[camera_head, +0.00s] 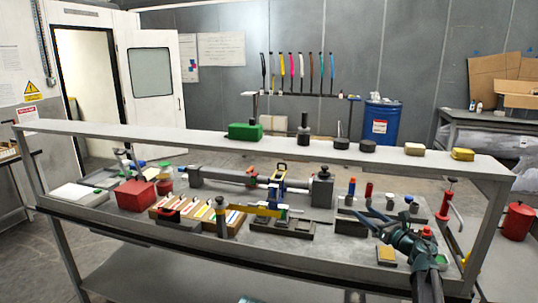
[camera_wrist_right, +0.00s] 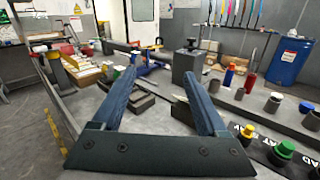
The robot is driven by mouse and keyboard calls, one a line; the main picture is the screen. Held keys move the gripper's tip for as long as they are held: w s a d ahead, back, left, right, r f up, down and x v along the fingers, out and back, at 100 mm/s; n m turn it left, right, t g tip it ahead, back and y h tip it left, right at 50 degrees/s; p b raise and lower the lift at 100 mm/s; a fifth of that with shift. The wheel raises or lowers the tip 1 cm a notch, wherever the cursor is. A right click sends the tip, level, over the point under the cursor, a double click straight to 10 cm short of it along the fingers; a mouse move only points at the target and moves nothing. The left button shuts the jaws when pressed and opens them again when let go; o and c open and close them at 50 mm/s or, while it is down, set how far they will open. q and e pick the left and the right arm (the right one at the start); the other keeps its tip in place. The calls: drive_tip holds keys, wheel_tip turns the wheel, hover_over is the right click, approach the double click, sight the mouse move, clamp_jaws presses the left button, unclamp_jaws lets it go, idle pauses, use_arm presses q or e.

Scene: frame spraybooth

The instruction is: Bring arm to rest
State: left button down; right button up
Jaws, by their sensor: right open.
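My right gripper (camera_head: 368,222) reaches in from the lower right of the head view, over the right part of the workbench (camera_head: 150,235). Its two blue fingers (camera_wrist_right: 160,95) stand wide apart in the right wrist view, and nothing is between them. Beyond the fingers in that view lie a dark block and the grey bench fixture (camera_wrist_right: 187,68). My left gripper does not show in either view.
A raised shelf (camera_head: 200,133) spans the bench and carries a green box (camera_head: 245,131) and a yellow block (camera_head: 463,154). A red box (camera_head: 135,194), red and blue bottles (camera_head: 351,188) and a red clamp (camera_head: 446,202) stand on the bench. A blue drum (camera_head: 381,125) stands behind.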

drive_tip(key=s+a+f+m+g+h, duration=0.3)
drive_tip(key=s+a+f+m+h, duration=0.3)
drive_tip(key=m, duration=0.9)
drive_tip(key=s+a+f+m+g+h, duration=0.3)
drive_tip(key=s+a+f+m+h, duration=0.35)
drive_tip(key=m, duration=0.85)
drive_tip(key=s+a+f+m+g+y, duration=0.1)
drive_tip(key=s+a+f+m+g, duration=0.1)
drive_tip(key=s, duration=0.6)
drive_tip(key=s+a+f+m+g+y, duration=0.1)
drive_tip(key=s+a+f+m+g, duration=0.1)
drive_tip(key=s+a+f+g, duration=0.2)
drive_tip(key=s+a+f+m+g+y, duration=0.1)
drive_tip(key=s+a+f+m+g, duration=0.1)
drive_tip(key=s+a, duration=0.6)
drive_tip(key=s+f+g, duration=0.1)
drive_tip(key=s+g, duration=0.1)
drive_tip(key=s, duration=0.2)
drive_tip(key=shift+s+a+f+g+p, duration=0.15)
drive_tip(key=shift+s+g+p, duration=0.1)
drive_tip(key=shift+g+p, duration=0.15)
